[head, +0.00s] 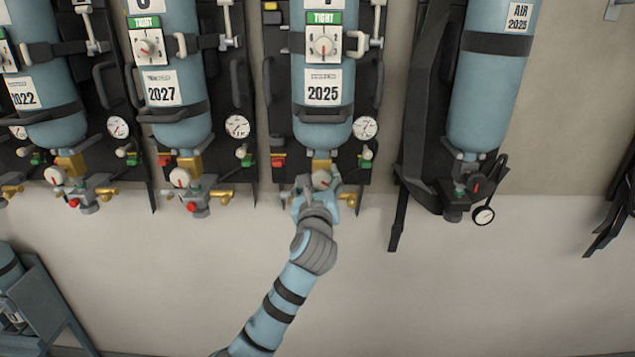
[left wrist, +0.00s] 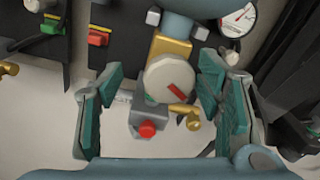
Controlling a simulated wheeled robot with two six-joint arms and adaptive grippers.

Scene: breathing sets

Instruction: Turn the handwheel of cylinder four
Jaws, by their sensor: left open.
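Cylinder four (head: 322,120), blue with a TIGHT plate and a 2025 label, hangs on the wall right of the middle in the head view. Only the lower edge of its number shows. Its pale round handwheel (head: 321,178) sits below the brass neck, partly covered by my gripper. In the left wrist view the handwheel (left wrist: 168,79) shows a red mark on its face. My left gripper (head: 317,190) is at the valve from below. In the left wrist view it is open (left wrist: 163,95), with its teal fingers apart on either side of the handwheel. My right gripper is out of view.
Below the handwheel are a red knob (left wrist: 147,129) and a brass outlet (left wrist: 190,116), between the fingers. A gauge (head: 365,127) hangs to the right. Cylinder 2027 (head: 175,100) is left, the AIR cylinder (head: 490,90) right.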

